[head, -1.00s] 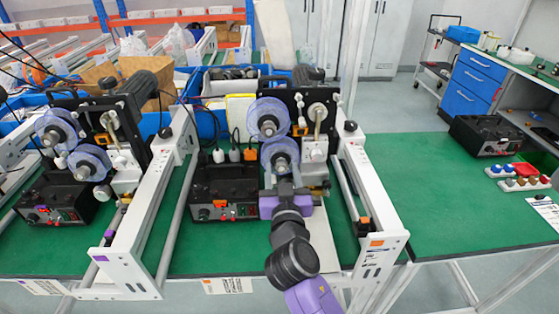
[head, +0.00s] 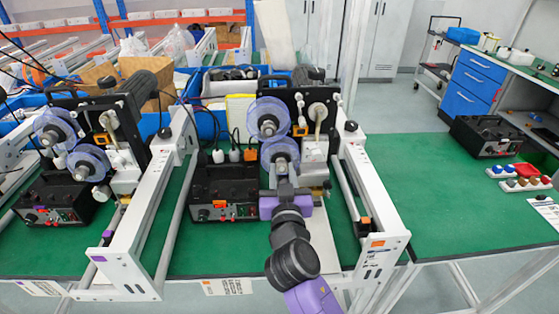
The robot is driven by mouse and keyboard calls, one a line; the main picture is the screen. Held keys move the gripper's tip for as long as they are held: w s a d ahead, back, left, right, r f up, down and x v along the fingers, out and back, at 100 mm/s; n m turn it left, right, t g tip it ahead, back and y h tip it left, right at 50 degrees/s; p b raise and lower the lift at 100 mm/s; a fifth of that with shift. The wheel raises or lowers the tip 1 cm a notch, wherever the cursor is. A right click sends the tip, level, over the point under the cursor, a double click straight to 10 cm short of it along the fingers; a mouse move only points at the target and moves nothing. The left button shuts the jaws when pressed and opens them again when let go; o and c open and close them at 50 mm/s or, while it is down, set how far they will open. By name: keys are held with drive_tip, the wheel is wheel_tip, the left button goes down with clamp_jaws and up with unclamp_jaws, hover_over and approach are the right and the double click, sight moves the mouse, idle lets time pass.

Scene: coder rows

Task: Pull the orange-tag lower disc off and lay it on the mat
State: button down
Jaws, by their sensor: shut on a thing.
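The right machine carries an orange tag (head: 376,243) on its white frame end. It has an upper translucent bluish disc (head: 268,117) and a lower disc (head: 279,156) just below it. My gripper (head: 281,180) is at the front of the lower disc, shut on it at the hub; the fingers partly hide the hub. The disc stands upright, close to the machine's black plate. I cannot tell whether it is still on its spindle. The mat is not clearly identifiable; a green surface (head: 430,210) covers the bench at the right.
A second machine with purple tags and two similar discs (head: 88,163) stands at the left. White frame rails (head: 370,205) flank my arm. A black control box (head: 225,190) sits left of my gripper. Colored knobs (head: 525,175) lie at the far right. The green bench between is clear.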

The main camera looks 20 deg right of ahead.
drive_tip(key=shift+b+v, duration=0.6)
drive_tip(key=shift+v, duration=2.05)
drive_tip(key=shift+s+a, duration=0.1)
drive_tip(key=shift+s, duration=0.1)
drive_tip(key=v, duration=0.3)
drive_tip(key=shift+b, duration=0.4)
